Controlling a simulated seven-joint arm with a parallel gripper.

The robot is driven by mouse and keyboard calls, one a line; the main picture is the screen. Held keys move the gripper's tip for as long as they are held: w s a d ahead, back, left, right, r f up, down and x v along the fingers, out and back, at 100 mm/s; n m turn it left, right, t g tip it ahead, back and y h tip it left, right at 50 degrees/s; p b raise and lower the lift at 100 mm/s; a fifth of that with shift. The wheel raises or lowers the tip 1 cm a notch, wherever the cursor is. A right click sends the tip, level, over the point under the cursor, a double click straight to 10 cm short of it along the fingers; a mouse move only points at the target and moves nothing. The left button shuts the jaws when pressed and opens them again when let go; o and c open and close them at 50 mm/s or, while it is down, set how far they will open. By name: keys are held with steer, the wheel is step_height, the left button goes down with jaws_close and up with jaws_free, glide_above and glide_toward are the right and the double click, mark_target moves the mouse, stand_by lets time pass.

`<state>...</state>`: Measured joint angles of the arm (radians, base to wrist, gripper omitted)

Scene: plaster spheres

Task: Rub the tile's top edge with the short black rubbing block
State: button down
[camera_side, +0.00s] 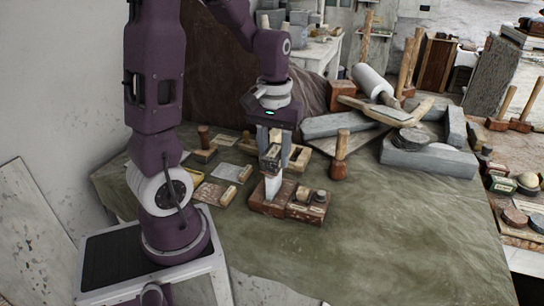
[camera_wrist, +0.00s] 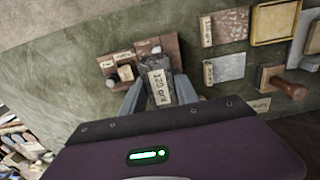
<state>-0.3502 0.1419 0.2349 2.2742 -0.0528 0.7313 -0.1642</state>
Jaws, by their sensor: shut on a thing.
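My gripper (camera_side: 273,160) points down and is shut on a dark block (camera_wrist: 158,72) with a pale label reading something like "grit". In the side view the held block (camera_side: 271,152) shows between the fingers. The fingers also show in the wrist view (camera_wrist: 156,97). Just below the gripper, a pale upright piece (camera_side: 271,188), perhaps the tile, stands at the left part of a reddish-brown wooden stand (camera_side: 298,211). I cannot tell whether the held block touches it. The lower end of the block is hard to make out.
Dark knobs sit on the stand's right part. Flat labelled plates (camera_side: 207,193) lie left of it. A wooden mallet (camera_side: 340,155) stands to the right, before grey stone blocks (camera_side: 428,157). The green cloth (camera_side: 370,240) is clear in front.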

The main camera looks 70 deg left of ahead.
steer(key=shift+w+a, duration=0.55)
steer(key=shift+f, duration=0.65)
steer(key=shift+w, duration=0.1)
steer(key=shift+w+a, duration=0.7)
steer(key=shift+a, duration=0.1)
steer(key=shift+s+d, duration=1.55)
steer(key=shift+d, duration=0.05)
steer(key=shift+w+a, duration=1.55)
steer(key=shift+a, duration=0.05)
steer(key=shift+s+d, duration=0.8)
steer(key=shift+s+d+f, duration=0.15)
steer(key=shift+s+d, duration=0.7)
